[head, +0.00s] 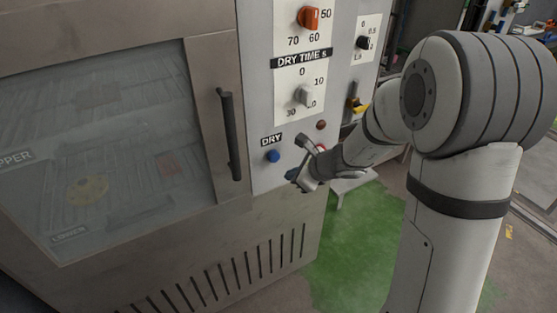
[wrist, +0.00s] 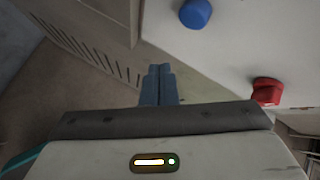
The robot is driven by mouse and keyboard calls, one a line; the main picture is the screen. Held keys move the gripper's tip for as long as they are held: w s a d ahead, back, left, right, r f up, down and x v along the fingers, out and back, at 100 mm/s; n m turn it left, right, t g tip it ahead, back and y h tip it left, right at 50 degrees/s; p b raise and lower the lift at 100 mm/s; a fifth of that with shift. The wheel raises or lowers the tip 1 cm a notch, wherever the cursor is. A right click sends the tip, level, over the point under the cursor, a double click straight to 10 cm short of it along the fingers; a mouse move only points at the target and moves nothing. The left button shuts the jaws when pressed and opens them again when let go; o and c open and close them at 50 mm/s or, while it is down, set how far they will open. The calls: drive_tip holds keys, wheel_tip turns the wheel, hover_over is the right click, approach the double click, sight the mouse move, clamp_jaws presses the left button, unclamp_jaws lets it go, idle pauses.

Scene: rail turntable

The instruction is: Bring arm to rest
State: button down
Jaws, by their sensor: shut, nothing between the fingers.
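My gripper (head: 293,175) is in front of the lower part of the machine's control panel, just below and to the right of the blue DRY button (head: 273,156). In the wrist view my gripper's two blue-grey fingers (wrist: 159,84) are together with nothing between them. The blue button also shows above the fingers in the wrist view (wrist: 195,13), apart from them. A red button (wrist: 267,91) is to the right of the fingers in the wrist view. In the head view my gripper and wrist hide part of the panel's lower right.
The machine's windowed door (head: 110,140) is shut, with a dark vertical handle (head: 230,135) left of the panel. An orange knob (head: 309,18) and a white dry-time knob (head: 305,96) stick out above. Vent slots run below. A green floor patch (head: 355,250) is clear.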

idle(0.6)
drive_tip(key=s+d+r+n+g+h+p, duration=0.1)
drive_tip(key=s+d+r+n+g+p, duration=0.2)
drive_tip(key=s+r+n, duration=0.8)
drive_tip(key=s+d+r+n+h, duration=0.1)
drive_tip(key=s+d+n+h, duration=0.5)
drive_tip(key=s+d+n, duration=0.4)
drive_tip(key=s+d, duration=0.2)
drive_tip(key=s, duration=0.1)
drive_tip(key=shift+s+d+r+n, duration=0.15)
drive_tip(key=shift+s+d+n, duration=0.15)
drive_tip(key=shift+d, duration=0.1)
drive_tip(key=shift+w+a, duration=0.1)
